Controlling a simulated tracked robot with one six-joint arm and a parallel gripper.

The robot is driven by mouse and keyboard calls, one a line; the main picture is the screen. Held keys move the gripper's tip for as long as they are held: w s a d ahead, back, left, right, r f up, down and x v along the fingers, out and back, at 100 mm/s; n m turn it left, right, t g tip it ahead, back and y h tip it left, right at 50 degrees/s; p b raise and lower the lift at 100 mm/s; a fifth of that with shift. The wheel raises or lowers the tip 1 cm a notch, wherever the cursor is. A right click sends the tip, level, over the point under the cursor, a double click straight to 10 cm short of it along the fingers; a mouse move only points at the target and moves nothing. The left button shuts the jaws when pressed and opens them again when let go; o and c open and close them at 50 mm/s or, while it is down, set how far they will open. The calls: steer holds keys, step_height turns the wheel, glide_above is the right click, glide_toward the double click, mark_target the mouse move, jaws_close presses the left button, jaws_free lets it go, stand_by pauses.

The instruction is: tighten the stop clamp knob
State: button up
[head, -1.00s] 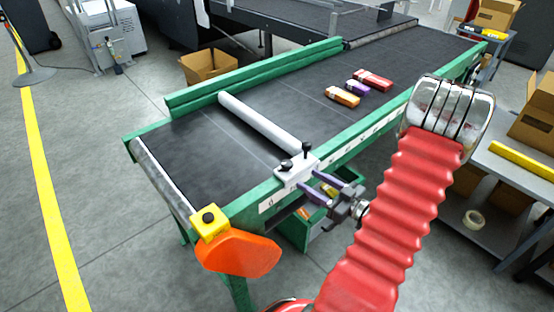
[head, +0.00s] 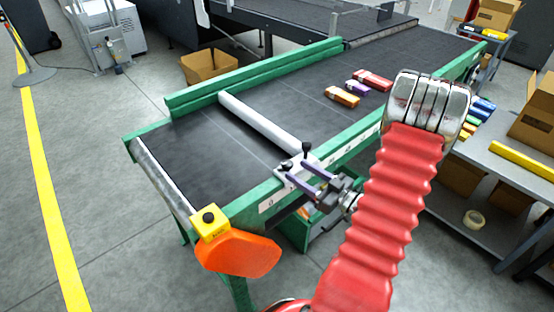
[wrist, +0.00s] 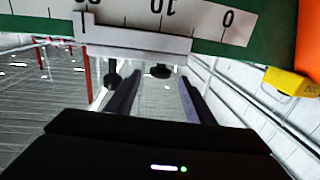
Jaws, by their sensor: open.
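The stop clamp is a white block (head: 284,181) on the conveyor's near green rail, at the near end of a white stop bar (head: 262,122). It carries two black knobs: a low one (head: 285,165) and a taller one on a stem (head: 306,148). My gripper (head: 296,171) is open, its purple fingers reaching over the block. In the wrist view, the low knob (wrist: 160,71) lies between my open fingers (wrist: 160,85), apart from both. The taller knob (wrist: 112,76) is beside the left finger; contact there cannot be told.
A numbered scale (wrist: 215,18) runs along the rail. A yellow button box (head: 210,223) and orange cover (head: 240,253) stand at the conveyor's near left corner. Several small cartons (head: 342,97) lie on the belt (head: 225,145). A grey shelf (head: 500,158) stands right.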

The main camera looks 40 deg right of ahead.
steer(key=w, duration=0.3)
steer(key=w+a, duration=0.1)
steer(key=w, duration=0.5)
steer(key=shift+w+a, duration=0.2)
steer(key=shift+w, duration=0.2)
steer(key=c, duration=0.9)
steer(key=shift+a, duration=0.25)
steer(key=shift+c, duration=0.4)
steer(key=shift+d, duration=0.3)
